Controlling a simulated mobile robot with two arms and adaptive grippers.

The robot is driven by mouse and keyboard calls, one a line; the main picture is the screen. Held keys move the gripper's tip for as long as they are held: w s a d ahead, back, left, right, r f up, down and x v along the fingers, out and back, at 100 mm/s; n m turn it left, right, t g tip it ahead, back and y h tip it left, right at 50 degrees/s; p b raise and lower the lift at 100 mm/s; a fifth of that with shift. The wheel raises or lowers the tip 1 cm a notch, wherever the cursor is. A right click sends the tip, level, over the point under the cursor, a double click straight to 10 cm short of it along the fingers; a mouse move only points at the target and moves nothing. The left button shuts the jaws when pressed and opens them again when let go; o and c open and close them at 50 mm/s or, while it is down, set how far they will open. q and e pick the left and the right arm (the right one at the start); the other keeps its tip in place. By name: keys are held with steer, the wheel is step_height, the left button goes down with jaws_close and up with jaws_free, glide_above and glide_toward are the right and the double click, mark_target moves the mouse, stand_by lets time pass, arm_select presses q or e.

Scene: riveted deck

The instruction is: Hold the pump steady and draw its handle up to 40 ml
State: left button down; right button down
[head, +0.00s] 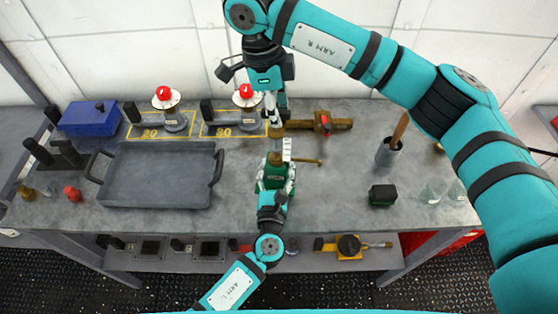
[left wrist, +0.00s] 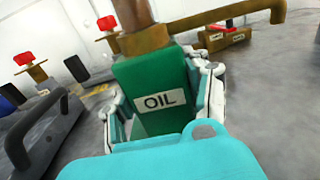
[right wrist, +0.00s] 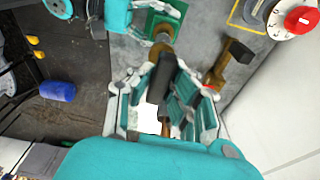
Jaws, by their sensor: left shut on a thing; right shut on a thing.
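The pump has a green body (head: 266,172) marked OIL, which shows large in the left wrist view (left wrist: 135,75). A brass column and side spout (left wrist: 225,20) sit on top of it. My left gripper (head: 276,178) is shut around the green body, with fingers on both sides of it. The pump stands on the grey bench. My right gripper (head: 275,108) is above the pump, shut on the dark pump handle (right wrist: 162,76). The brass collar (right wrist: 160,50) shows beyond the handle. A narrow white strip (head: 286,147) stands beside the column; its marks are too small to read.
A grey tray (head: 112,196) lies left of the pump. A brass valve piece (head: 325,123) is behind right.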

arm_select(q)
steer(key=shift+f, duration=0.1)
arm_select(e)
steer(key=shift+r, duration=0.85)
steer(key=c, duration=1.2)
jaws_free()
steer(key=r, duration=0.5)
steer(key=a+r, duration=0.1)
steer(key=r, duration=1)
steer(key=shift+a+r, duration=0.4)
steer(key=shift+w, duration=0.1)
arm_select(q)
steer(key=c, duration=0.5)
jaws_free()
steer(key=shift+s, duration=0.1)
